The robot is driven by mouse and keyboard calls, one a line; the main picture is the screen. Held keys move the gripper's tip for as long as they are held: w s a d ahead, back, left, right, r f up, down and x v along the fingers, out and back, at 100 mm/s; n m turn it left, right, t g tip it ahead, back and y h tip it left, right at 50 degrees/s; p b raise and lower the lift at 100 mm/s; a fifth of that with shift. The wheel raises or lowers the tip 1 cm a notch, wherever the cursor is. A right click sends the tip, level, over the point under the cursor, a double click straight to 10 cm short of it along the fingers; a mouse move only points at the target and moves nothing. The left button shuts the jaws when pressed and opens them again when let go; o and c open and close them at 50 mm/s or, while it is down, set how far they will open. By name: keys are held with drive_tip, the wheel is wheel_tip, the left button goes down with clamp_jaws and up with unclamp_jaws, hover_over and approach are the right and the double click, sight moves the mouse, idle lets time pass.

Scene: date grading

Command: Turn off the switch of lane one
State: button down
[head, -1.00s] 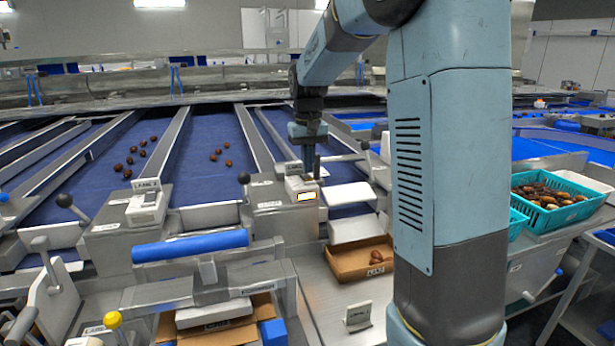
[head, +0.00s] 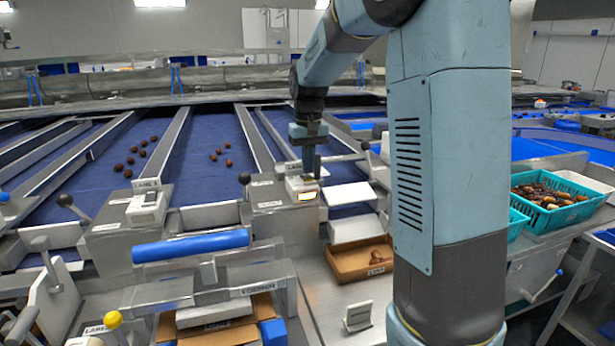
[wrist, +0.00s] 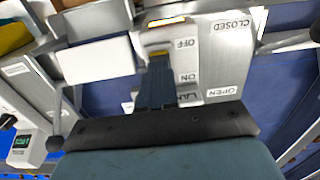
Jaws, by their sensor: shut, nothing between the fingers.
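A small pale switch box (head: 301,187) with a lit orange-white window stands on the grey console at the foot of a blue belt lane. My gripper (head: 311,174) is shut and empty, pointing down at the box. In the wrist view my gripper (wrist: 159,62) lies over the box beside OFF. It hides any switch lever, and contact cannot be told.
CLOSED and OPEN labels mark the console (wrist: 223,60) beside the box. A black-knobbed lever (head: 244,178) stands left of it. Another switch box (head: 147,208) is farther left. A cardboard tray (head: 347,262) with dates is below right; a teal crate (head: 535,222) is far right.

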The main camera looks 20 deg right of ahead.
sight(308, 177)
drive_tip(key=shift+f, duration=0.85)
idle(0.5)
drive_tip(key=shift+r, duration=3.55)
